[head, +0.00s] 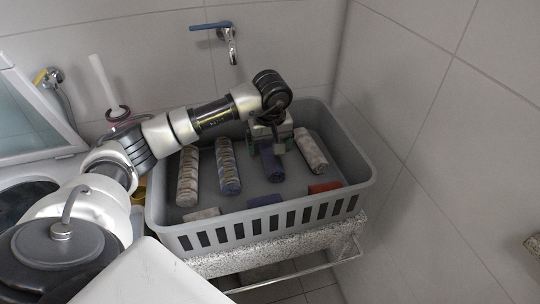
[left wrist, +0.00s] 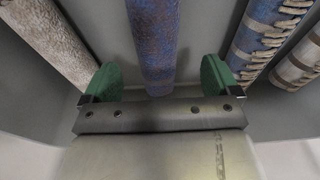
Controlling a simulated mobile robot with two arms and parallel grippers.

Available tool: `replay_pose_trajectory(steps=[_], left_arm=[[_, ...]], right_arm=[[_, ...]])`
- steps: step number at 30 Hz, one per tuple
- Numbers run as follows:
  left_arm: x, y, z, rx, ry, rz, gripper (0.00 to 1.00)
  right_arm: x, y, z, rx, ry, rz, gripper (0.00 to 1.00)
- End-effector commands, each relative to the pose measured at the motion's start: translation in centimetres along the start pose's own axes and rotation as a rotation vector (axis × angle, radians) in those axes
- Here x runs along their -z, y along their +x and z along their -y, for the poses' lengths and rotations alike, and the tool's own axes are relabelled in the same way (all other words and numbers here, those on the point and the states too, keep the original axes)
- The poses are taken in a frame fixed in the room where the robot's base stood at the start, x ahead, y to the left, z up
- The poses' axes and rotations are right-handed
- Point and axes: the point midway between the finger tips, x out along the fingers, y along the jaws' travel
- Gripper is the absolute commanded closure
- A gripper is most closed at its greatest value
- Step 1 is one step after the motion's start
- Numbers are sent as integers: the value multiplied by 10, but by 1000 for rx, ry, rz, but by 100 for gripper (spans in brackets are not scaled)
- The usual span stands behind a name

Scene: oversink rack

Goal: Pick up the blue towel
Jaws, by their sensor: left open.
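A rolled blue towel (head: 271,168) lies in the grey basket (head: 165,215), among other rolls. My left gripper (head: 270,142) is over the far end of this towel, pointing down into the basket. In the left wrist view the blue towel (left wrist: 153,40) runs between the two green fingers of the open left gripper (left wrist: 158,80), with a gap on both sides. The gripper hides the towel's far end in the head view. My right gripper is not in view.
A whitish roll (head: 311,151) lies to the right of the blue towel, and striped rolls (head: 228,166) lie to the left. Blue (head: 264,201) and red (head: 325,187) pieces lie by the front wall. A tap (head: 230,42) is on the wall behind; the right wall is close to the basket.

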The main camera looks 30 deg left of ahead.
Motion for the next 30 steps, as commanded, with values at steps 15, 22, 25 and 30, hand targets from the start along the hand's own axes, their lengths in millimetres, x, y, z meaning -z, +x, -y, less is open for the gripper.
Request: replay_pose_trajectory(steps=[15, 22, 25, 30], left_arm=[[-3, 46, -2, -1, 1, 1, 9], [-3, 46, -2, -1, 1, 1, 32], [-3, 46, -2, 0, 1, 1, 48], [-3, 46, -2, -1, 0, 1, 63]], right_arm=[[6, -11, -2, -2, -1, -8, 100], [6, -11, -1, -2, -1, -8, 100], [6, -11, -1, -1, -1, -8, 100], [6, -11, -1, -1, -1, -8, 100]])
